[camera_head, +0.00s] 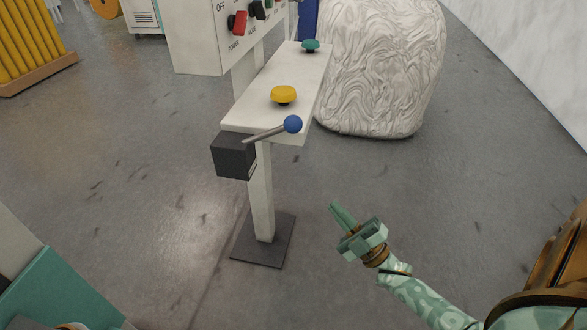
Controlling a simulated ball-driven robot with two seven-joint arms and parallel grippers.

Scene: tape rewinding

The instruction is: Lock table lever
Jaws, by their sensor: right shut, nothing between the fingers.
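The table lever (268,133) is a grey rod with a blue ball knob (292,124). It comes out of a dark box (234,156) at the near end of a narrow white table (258,108). The rod points right and slightly upward in the picture. My right gripper (337,208) is shut and empty. It is below and to the right of the knob in the picture, apart from the lever and the table post. My left gripper is not in view.
A yellow button (284,95) and a green button (310,45) sit on the table top. A white control panel (207,38) stands behind it at left. A large white wrapped bale (382,65) stands at the right. The grey floor around my right gripper is clear.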

